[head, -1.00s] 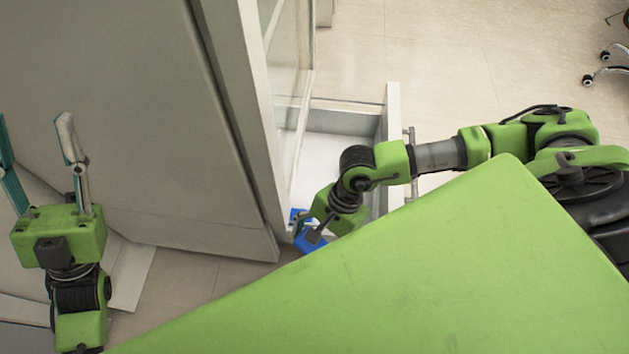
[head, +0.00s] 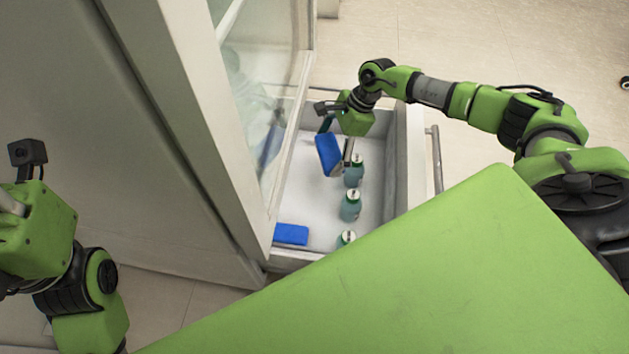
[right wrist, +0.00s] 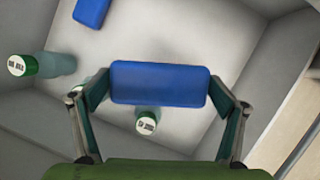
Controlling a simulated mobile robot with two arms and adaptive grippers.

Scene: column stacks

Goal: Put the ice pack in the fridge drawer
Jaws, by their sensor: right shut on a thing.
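A blue ice pack (head: 328,155) is in my right gripper (head: 335,148), held above the open fridge drawer (head: 388,195). In the right wrist view the ice pack (right wrist: 160,80) lies crosswise between the two fingers, which are shut on it from both ends. A second blue pack (head: 291,234) lies flat on the drawer floor, near its lower left corner; it also shows in the right wrist view (right wrist: 91,11). My left gripper (head: 10,205) is at the left edge, its fingers mostly out of the picture, so I cannot tell its opening.
Three bottles with green caps, one of them this bottle (head: 350,206), stand in a row in the drawer. The white drawer floor to their left is mostly clear. A glass-panelled fridge door (head: 262,100) rises beside the drawer's left side.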

